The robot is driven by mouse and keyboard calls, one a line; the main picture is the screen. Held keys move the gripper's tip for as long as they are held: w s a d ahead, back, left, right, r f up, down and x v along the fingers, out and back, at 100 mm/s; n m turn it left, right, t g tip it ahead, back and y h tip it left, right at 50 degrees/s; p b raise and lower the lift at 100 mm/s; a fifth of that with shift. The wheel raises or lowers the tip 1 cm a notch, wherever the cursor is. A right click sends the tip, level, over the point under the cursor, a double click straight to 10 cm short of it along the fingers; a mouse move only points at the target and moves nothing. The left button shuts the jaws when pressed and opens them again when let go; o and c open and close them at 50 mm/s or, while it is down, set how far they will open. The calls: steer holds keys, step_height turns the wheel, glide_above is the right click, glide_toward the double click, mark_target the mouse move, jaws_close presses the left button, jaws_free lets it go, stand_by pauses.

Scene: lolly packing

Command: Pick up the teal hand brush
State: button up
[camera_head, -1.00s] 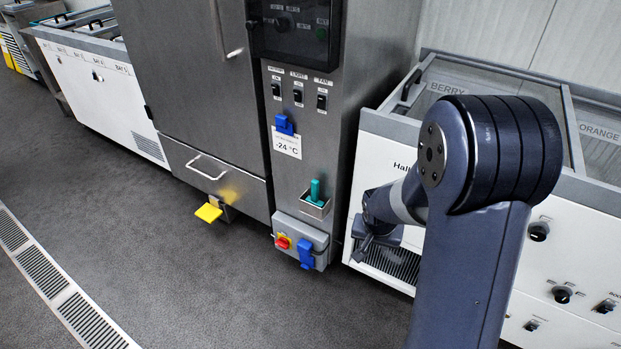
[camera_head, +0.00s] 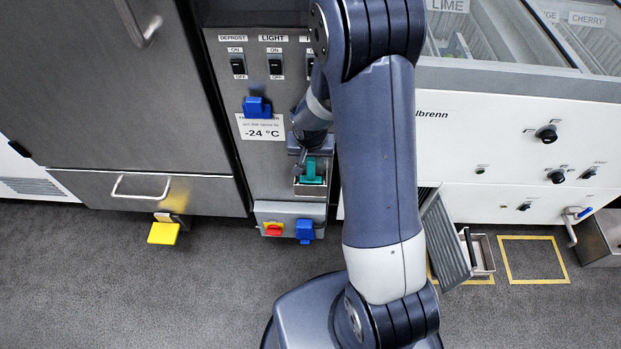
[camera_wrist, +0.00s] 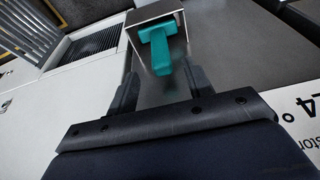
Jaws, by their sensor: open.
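The teal hand brush (camera_head: 311,171) stands in a small metal holder (camera_head: 309,189) on the front of the grey steel cabinet, with its handle sticking up. In the wrist view the brush (camera_wrist: 160,48) juts out of the holder (camera_wrist: 148,17) toward my gripper. My gripper (camera_wrist: 163,84) is open and empty, with one finger on each side of the line to the handle. The handle's end lies close to the fingertips; I cannot tell whether it is between them. In the head view my gripper (camera_head: 302,163) is small and partly hidden beside the brush.
A grey box with a red knob (camera_head: 274,229) and a blue plug (camera_head: 305,231) sits below the holder. A blue clip (camera_head: 257,107) and a temperature label are above left. A yellow pedal (camera_head: 163,232) is at lower left. A white freezer (camera_head: 500,130) stands at right.

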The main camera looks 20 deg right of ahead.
mark_target(311, 162)
steer(key=shift+b+x, duration=0.5)
steer(key=shift+x, duration=2.5)
steer(key=shift+a, duration=0.1)
steer(key=c, duration=1.1)
